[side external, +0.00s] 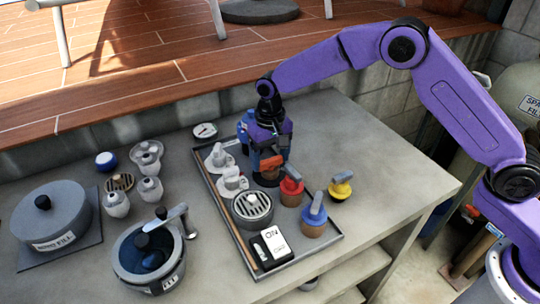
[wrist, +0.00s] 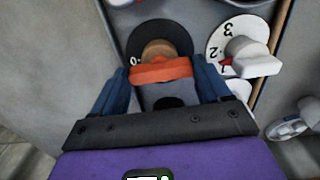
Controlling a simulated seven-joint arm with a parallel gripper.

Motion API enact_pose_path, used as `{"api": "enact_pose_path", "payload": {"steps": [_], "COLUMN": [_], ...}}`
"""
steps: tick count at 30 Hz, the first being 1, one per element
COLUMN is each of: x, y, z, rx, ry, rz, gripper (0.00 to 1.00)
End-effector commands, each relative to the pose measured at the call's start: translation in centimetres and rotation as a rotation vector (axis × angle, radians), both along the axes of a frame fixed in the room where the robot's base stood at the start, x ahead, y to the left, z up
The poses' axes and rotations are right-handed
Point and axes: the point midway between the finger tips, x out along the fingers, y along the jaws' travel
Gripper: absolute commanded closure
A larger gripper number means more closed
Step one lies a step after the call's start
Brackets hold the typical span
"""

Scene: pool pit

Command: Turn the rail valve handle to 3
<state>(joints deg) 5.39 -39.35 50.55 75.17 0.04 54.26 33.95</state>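A valve with an orange and grey handle (wrist: 160,72) on a round black dial (wrist: 176,32) sits below my gripper. A "0" shows at the dial's left edge; its other marks are hidden. In the side view, the orange handle (side external: 271,164) shows just under my gripper (side external: 270,148). In the wrist view, the two blue fingers of my gripper (wrist: 161,82) stand apart, one on each side of the handle, with narrow gaps seeming to show. No label tells me which valve is the rail valve.
A white dial (wrist: 218,42) with numbers and a white handle (wrist: 252,58) sits close on the right in the wrist view. Red (side external: 291,183), blue (side external: 314,212) and yellow (side external: 341,187) knobs stand near the grey tray's (side external: 320,246) right side. The counter's right end is clear.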

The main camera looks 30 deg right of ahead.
Motion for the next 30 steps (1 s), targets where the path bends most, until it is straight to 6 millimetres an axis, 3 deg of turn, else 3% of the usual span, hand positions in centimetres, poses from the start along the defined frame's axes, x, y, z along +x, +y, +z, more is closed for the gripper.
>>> {"api": "enact_pose_path", "payload": {"steps": [14,30], "x": [0.01,0.03], "y": [0.04,0.06], "z": [0.06,0.1], "rx": [-0.001,-0.001], "ry": [-0.001,-0.001], "rz": [0.079,0.538], "gripper": [0.54,0.54]}}
